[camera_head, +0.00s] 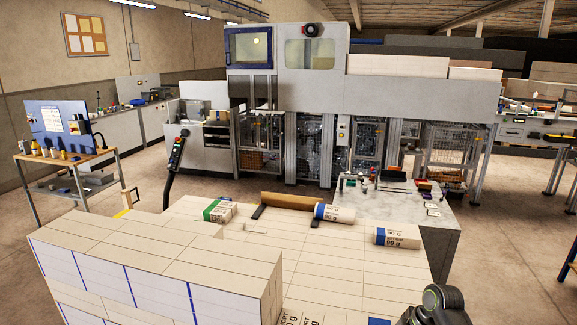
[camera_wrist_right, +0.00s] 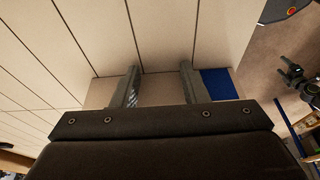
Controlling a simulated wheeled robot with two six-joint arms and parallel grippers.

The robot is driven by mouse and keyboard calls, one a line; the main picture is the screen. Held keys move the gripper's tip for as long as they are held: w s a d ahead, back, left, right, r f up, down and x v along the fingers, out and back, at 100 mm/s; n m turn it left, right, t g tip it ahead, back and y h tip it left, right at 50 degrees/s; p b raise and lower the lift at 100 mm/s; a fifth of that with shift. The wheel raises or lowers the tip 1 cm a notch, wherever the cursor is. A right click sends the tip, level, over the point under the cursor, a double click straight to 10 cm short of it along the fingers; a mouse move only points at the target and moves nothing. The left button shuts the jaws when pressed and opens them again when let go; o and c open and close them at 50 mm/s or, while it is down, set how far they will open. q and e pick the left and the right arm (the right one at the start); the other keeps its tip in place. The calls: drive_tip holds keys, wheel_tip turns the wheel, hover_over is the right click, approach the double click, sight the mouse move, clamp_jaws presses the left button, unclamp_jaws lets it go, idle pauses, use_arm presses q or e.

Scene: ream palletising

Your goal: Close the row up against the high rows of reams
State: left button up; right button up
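In the head view, high rows of pale reams (camera_head: 150,250) with blue stripes stand at front left. A lower layer of pale reams (camera_head: 340,262) spreads to their right. Lettered reams (camera_head: 305,317) show at the bottom edge beside the high rows, partly cut off. My right arm shows at the bottom right, its fingers out of view there. In the right wrist view, my right gripper (camera_wrist_right: 160,74) has its two fingers apart, over a tan surface with a blue end (camera_wrist_right: 216,83), beside pale reams (camera_wrist_right: 165,35). Whether the fingers touch is unclear. My left gripper is not in view.
Separate lettered reams lie on the lower layer: a green-marked one (camera_head: 219,211), one at the back (camera_head: 334,212) and one at right (camera_head: 397,236). A brown bar (camera_head: 290,201) lies between the first two. A grey bench (camera_head: 400,205) stands behind.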

drive_tip(key=shift+a, duration=0.35)
drive_tip(key=shift+d+p, duration=0.45)
drive_tip(key=shift+d, duration=0.05)
idle(0.9)
drive_tip(key=shift+r+p, duration=1.55)
drive_tip(key=shift+p, duration=0.3)
drive_tip(key=p+v, duration=0.1)
drive_tip(key=v, duration=0.1)
drive_tip(key=p+v, duration=0.1)
drive_tip(key=p, duration=0.1)
drive_tip(key=shift+s+d+r+p, duration=0.15)
drive_tip(key=shift+d+r+p, duration=0.1)
drive_tip(key=shift+d+p, duration=0.1)
drive_tip(key=shift+s+d+r, duration=0.1)
drive_tip(key=shift+d+r, duration=0.15)
